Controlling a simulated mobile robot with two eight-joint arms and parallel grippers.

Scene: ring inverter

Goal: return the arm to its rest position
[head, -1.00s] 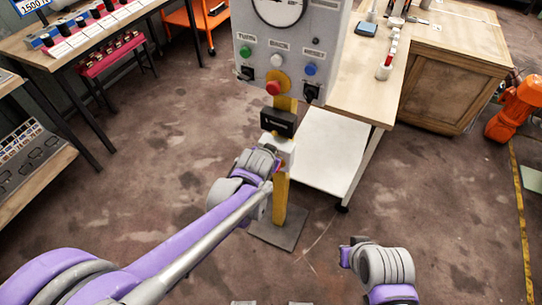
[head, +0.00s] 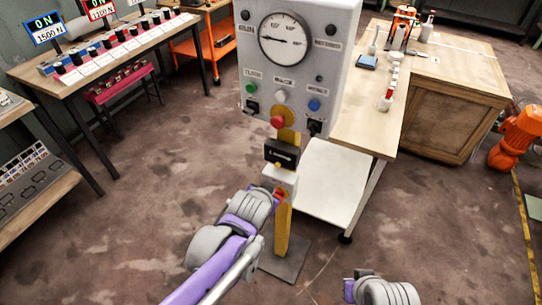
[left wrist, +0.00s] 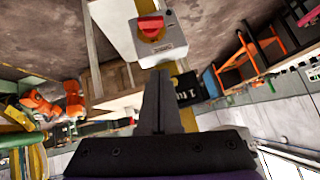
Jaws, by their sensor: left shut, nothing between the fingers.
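My left arm (head: 225,250) reaches in from the lower left of the head view. Its wrist is in front of the yellow post, beside a small white box (head: 280,176) with a red part, and it hides the fingers there. In the left wrist view my left gripper (left wrist: 160,72) is shut and empty, its fingers together. Beyond the fingertips is the white box with a red knob (left wrist: 151,26); I see no grip on it. Part of my right arm (head: 385,290) shows at the bottom right; its fingers are not visible.
A grey panel (head: 335,85) with a dial and buttons stands on the yellow post (head: 283,230) and floor plate (head: 287,262). A workbench (head: 365,125) and white board (head: 325,195) are behind right. A table with ON signs (head: 50,80) is left. Floor on both sides is open.

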